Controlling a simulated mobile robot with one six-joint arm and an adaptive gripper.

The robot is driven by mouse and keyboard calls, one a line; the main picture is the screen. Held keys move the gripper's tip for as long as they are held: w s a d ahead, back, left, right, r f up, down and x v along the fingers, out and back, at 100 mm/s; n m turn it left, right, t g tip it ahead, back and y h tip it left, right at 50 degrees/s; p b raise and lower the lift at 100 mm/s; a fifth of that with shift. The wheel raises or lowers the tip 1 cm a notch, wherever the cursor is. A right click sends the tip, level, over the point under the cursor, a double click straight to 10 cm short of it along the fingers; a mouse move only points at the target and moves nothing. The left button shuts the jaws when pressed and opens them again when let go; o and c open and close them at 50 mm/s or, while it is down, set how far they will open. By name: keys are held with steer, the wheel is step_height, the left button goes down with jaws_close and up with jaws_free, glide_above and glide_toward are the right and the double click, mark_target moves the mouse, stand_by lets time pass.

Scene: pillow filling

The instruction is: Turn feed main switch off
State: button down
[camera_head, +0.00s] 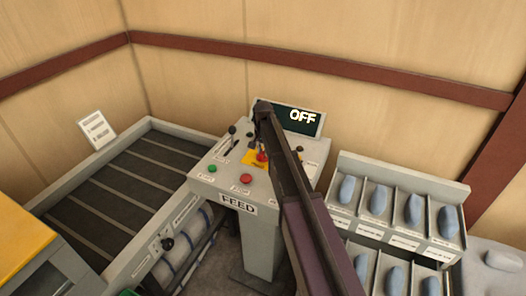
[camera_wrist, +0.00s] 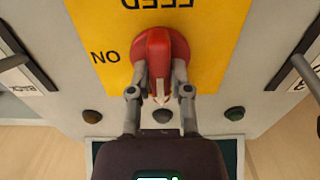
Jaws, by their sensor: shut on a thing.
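The red feed main switch (camera_wrist: 160,48) sits on a yellow plate (camera_wrist: 215,40) on the grey control panel. "FEED" and "ON" are printed on the plate and appear upside down in the wrist view. My gripper (camera_wrist: 161,80) is shut on the red switch, with one finger on each side of it. In the head view the switch (camera_head: 262,156) shows partly behind my arm, and my gripper (camera_head: 263,108) is over the panel. The display (camera_head: 302,116) behind the panel reads "OFF".
The panel carries a green button (camera_head: 212,168), a red button (camera_head: 246,178) and a black-knobbed lever (camera_head: 232,130). A slatted conveyor (camera_head: 120,190) lies to the left. A rack (camera_head: 345,165) of blue-grey pieces stands to the right. A wooden wall is behind.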

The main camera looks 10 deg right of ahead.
steer(key=c, duration=0.6)
jaws_free()
steer(key=shift+o, duration=0.2)
steer(key=shift+m, duration=0.5)
